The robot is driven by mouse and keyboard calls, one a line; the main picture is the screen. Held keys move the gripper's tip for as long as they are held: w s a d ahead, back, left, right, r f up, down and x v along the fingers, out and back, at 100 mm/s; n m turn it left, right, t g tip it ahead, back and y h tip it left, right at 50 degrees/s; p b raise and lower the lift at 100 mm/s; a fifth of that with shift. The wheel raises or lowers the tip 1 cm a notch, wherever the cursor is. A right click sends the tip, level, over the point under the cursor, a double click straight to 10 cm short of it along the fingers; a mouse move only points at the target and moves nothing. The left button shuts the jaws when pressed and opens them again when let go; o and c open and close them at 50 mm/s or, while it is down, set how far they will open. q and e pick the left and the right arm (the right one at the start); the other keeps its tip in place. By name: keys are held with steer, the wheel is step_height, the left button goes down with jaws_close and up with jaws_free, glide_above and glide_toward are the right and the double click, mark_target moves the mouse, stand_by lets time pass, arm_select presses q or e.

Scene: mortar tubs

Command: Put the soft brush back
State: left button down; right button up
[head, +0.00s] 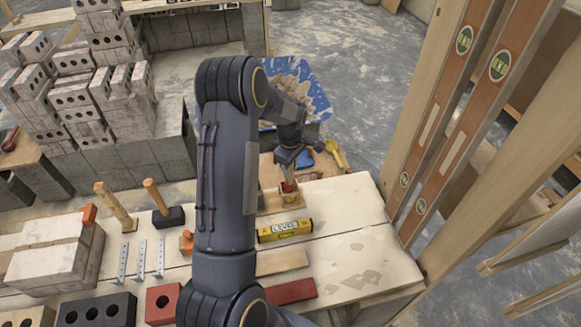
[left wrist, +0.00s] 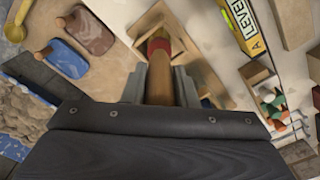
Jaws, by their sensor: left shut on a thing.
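The soft brush (left wrist: 160,72) has a wooden handle and a red band, and my left gripper (head: 289,166) is shut on its handle. The brush (head: 290,187) points down below the gripper in the head view. Its lower end is over or within a small wooden holder (head: 268,201) near the far edge of the workbench. In the left wrist view the holder's wooden walls (left wrist: 190,24) surround the red band in the picture. I cannot tell whether the brush touches the holder's floor. My right gripper is in neither view.
A yellow level (head: 285,230) lies close in front of the holder. Hammers (head: 163,205) and bricks (head: 98,311) stand at left. Tall levels (head: 440,110) lean at right. The right benchtop (head: 350,225) is mostly clear.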

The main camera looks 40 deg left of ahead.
arm_select(q)
steer(key=shift+f, duration=0.25)
steer(key=c, duration=1.1)
jaws_free()
steer(key=shift+r, duration=0.15)
